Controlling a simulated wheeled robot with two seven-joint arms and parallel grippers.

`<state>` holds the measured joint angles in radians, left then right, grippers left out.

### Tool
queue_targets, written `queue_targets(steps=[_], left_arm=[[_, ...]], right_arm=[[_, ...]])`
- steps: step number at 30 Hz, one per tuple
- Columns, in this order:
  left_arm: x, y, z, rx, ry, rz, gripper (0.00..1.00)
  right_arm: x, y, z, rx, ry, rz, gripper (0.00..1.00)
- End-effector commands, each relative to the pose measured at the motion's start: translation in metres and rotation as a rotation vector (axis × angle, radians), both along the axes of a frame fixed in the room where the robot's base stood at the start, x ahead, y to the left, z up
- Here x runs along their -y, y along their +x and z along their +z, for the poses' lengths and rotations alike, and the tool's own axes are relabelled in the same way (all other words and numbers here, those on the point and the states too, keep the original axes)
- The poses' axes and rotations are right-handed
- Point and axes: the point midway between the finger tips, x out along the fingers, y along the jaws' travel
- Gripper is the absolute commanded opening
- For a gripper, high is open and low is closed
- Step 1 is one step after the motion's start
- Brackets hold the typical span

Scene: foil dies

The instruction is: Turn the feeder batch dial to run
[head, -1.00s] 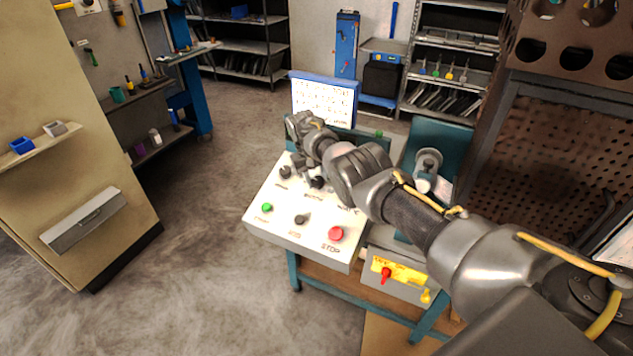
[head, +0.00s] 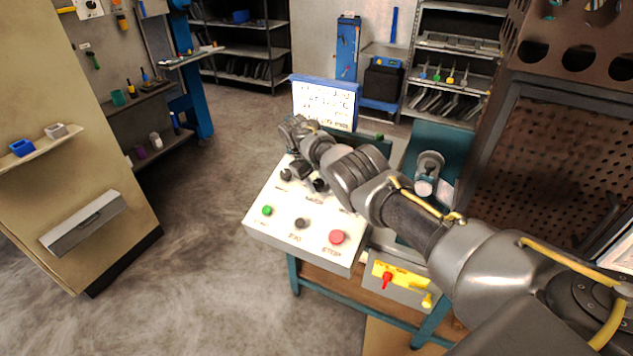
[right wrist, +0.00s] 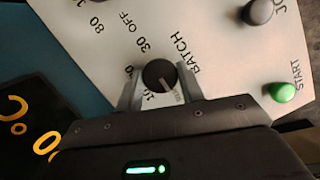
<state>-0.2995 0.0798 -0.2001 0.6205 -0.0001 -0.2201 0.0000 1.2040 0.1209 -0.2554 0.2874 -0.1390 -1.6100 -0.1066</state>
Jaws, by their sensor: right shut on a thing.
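The batch dial (right wrist: 158,74) is a round black knob with a pale pointer line on the white sloped panel (head: 280,229). It also shows in the head view (head: 286,174) at the panel's upper left. My right gripper (right wrist: 160,82) has its two fingers on either side of the dial and is shut on it. In the wrist view the pointer slants down and right; the gripper partly hides the marks near it. The word BATCH and the marks OFF and 30 are readable beside the dial. My left gripper is not in view.
A second black dial (head: 320,185) sits to the right of the batch dial. Below are a green START button (head: 267,210), a dark JOG button (head: 302,223) and a red STOP button (head: 337,237).

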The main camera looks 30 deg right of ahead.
Motion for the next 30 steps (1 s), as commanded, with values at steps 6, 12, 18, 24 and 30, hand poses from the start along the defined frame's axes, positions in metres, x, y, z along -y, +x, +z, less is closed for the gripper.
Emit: queue_targets(steps=[6,12,18,24,30], left_arm=[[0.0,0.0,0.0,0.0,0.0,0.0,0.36],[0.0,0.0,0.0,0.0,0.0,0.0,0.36],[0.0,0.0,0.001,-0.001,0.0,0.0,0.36],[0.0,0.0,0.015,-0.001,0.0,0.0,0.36],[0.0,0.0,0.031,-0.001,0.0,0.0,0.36]], right_arm=[[0.0,0.0,0.0,0.0,0.0,0.002,0.43],[0.0,0.0,0.0,0.001,0.0,0.001,0.59],[0.0,0.0,0.001,0.001,0.0,0.0,0.59],[-0.007,0.004,0.026,0.003,0.001,0.001,0.59],[-0.018,0.009,0.064,0.003,0.001,0.002,0.59]])
